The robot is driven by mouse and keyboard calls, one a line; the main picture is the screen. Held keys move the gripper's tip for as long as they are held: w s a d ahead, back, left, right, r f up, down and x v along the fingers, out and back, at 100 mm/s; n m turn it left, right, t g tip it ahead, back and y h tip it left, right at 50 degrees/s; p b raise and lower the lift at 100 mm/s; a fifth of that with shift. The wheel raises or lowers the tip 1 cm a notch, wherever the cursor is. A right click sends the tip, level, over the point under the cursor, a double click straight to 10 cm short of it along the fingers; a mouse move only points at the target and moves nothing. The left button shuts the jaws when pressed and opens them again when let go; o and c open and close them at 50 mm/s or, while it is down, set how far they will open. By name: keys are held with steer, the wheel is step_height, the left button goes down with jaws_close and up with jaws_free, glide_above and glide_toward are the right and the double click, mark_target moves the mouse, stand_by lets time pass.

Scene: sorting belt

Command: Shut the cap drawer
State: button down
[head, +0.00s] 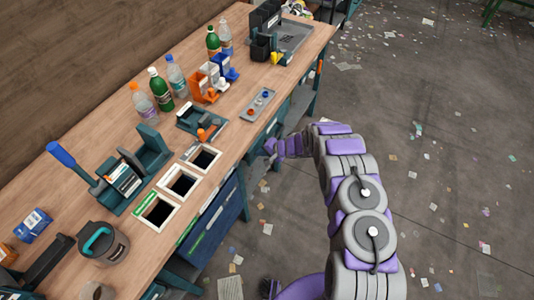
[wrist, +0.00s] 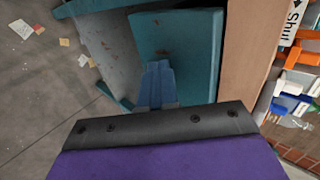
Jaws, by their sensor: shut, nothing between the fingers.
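My gripper (head: 271,147) is beside the bench's right side, below the edge of the top. In the wrist view its blue fingers (wrist: 157,80) are together with nothing between them. They point at a teal panel (wrist: 185,45) under the bench top, which seems to be the cap drawer's front. I cannot tell whether the fingers touch it. A paler, worn teal surface (wrist: 112,45) lies to its left. In the head view my arm hides part of this area, and how far the drawer stands out is unclear.
The wooden bench top (head: 225,110) carries bottles (head: 160,90), a small grey tray (head: 258,104) and square openings (head: 180,182). A blue bin (head: 215,222) stands under the openings. The littered floor (head: 440,150) is open to the right.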

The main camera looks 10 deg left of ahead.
steer(key=shift+w+a+r, duration=0.1)
steer(key=shift+w+a, duration=0.05)
steer(key=shift+a, duration=0.35)
steer(key=shift+w+a+r, duration=0.1)
steer(key=shift+a, duration=0.4)
steer(key=shift+a, duration=0.1)
